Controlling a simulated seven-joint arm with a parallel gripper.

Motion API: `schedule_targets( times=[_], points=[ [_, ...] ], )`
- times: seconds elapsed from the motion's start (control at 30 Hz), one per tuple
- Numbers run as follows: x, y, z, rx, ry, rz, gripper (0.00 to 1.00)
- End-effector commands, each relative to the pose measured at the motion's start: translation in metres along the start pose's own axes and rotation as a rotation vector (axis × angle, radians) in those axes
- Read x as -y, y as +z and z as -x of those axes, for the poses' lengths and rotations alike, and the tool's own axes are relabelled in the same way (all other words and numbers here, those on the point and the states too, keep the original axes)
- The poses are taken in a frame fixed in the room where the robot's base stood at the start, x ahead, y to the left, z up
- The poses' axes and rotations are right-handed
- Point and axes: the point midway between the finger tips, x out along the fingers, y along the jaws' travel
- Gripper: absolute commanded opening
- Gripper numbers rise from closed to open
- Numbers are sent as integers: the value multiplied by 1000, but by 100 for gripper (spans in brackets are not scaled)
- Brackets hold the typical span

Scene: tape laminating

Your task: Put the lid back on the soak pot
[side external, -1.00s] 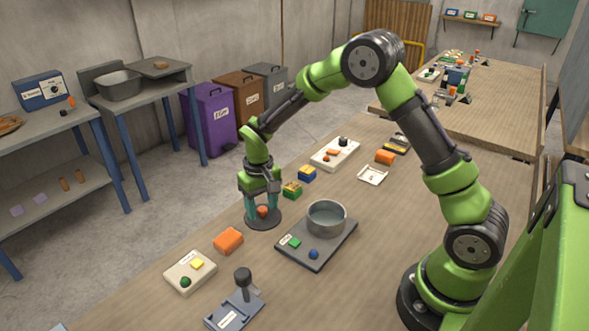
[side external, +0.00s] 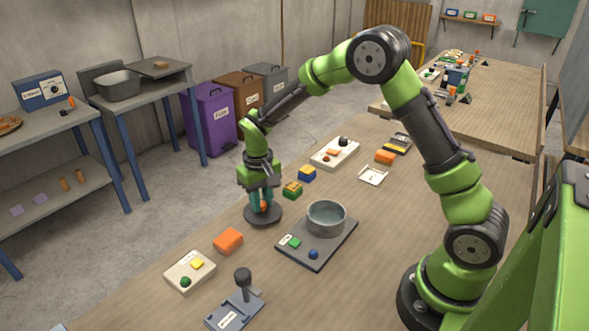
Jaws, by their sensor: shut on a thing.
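The soak pot (side external: 326,219) is a grey, open-topped round pot standing on a dark square board (side external: 316,256). The lid (side external: 264,220) is a dark round disc with an orange knob, left of the pot and apart from it. My gripper (side external: 263,207) points down over the lid, its teal fingers shut on the orange knob, which they partly hide. The lid looks level; whether it touches the table or hangs just above it is hard to tell.
A green block (side external: 295,243) and a blue knob (side external: 313,254) sit on the pot's board. An orange block (side external: 228,241), a pale tray (side external: 190,272) and a grey stamping device (side external: 236,305) lie nearer. Green (side external: 292,190) and blue (side external: 307,173) blocks stand behind the lid.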

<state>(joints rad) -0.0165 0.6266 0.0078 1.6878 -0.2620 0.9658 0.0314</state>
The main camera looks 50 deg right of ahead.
Motion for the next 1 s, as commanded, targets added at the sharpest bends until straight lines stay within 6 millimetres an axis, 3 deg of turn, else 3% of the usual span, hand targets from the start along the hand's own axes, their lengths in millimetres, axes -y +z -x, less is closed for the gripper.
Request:
schedule_targets(
  times=[0.1, 0.33, 0.5, 0.57, 0.73, 0.9, 1.0],
  points=[
    [0, -1, 27, -7, -1, 1, 0],
    [0, -1, 69, -6, -1, 1, 0],
    [-13, -2, 99, -7, -1, -27, 0],
    [-26, 8, 110, -5, 0, -47, 0],
    [-65, 53, 128, -4, -1, -72, 0],
    [-90, 101, 126, -2, -1, -58, 0],
    [-96, 120, 119, -1, 0, -39, 0]
  ],
)
